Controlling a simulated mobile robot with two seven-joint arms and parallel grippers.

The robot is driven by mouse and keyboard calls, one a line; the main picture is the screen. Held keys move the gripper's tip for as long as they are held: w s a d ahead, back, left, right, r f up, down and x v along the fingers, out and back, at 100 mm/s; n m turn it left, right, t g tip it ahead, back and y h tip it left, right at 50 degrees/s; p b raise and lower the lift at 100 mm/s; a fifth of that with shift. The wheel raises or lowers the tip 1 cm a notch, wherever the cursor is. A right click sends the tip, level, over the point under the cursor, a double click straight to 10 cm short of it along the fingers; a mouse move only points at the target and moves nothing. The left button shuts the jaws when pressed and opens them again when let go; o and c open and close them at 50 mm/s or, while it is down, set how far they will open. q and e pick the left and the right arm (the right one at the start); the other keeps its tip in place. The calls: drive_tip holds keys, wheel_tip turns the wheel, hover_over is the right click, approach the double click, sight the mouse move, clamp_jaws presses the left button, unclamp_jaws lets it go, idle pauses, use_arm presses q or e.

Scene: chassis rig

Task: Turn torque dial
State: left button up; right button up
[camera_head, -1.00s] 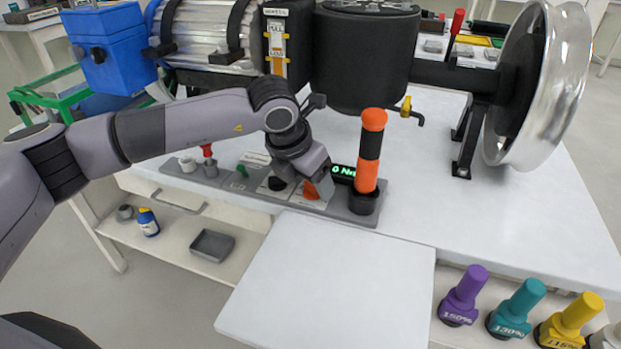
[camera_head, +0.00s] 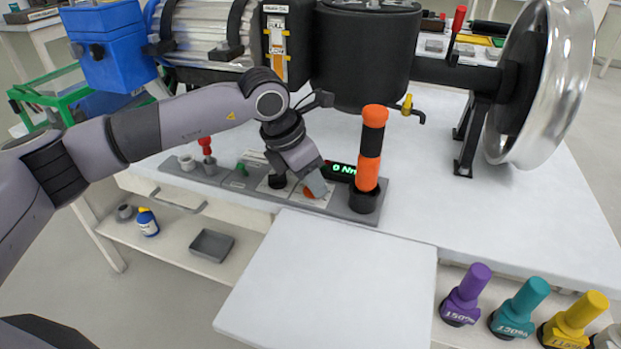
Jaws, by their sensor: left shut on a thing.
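The torque dial is an orange knob (camera_head: 312,193) on a white plate of the grey control panel (camera_head: 350,215). My left gripper (camera_head: 314,184) reaches down from the upper left and is shut on this knob, with its fingers hiding much of it. A small display (camera_head: 343,170) with green characters, reading about "0 Nm", sits just right of the gripper and is partly covered. A black knob (camera_head: 277,182) sits left of the orange knob, untouched. My right gripper is not in view.
An orange and black upright handle (camera_head: 370,150) stands close to the gripper's right. A red-topped lever (camera_head: 207,150) is left on the panel. A large black drum (camera_head: 362,60) is behind. A white board (camera_head: 330,275) lies clear in front; coloured sockets (camera_head: 466,296) stand at lower right.

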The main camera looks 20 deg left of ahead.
use_arm(q)
drive_tip(key=m+g+h, duration=0.1)
drive_tip(key=m, duration=0.2)
drive_tip(key=shift+w+m, duration=0.15)
drive_tip(key=shift+m, duration=0.15)
drive_tip(key=m+g, duration=0.1)
drive_tip(key=m, duration=0.2)
drive_tip(key=shift+w+r+m+h, duration=0.1)
drive_tip(key=shift+m+h, duration=0.2)
drive_tip(key=m+g, duration=0.1)
drive_tip(key=m, duration=0.2)
drive_tip(key=shift+w+m+g, duration=0.1)
drive_tip(key=shift+m+g, duration=0.2)
drive_tip(key=shift+g, duration=0.1)
drive_tip(key=shift+m+g, duration=0.6)
drive_tip(key=shift+m, duration=1)
drive_tip(key=o, duration=1)
drive_tip(key=shift+o, duration=0.2)
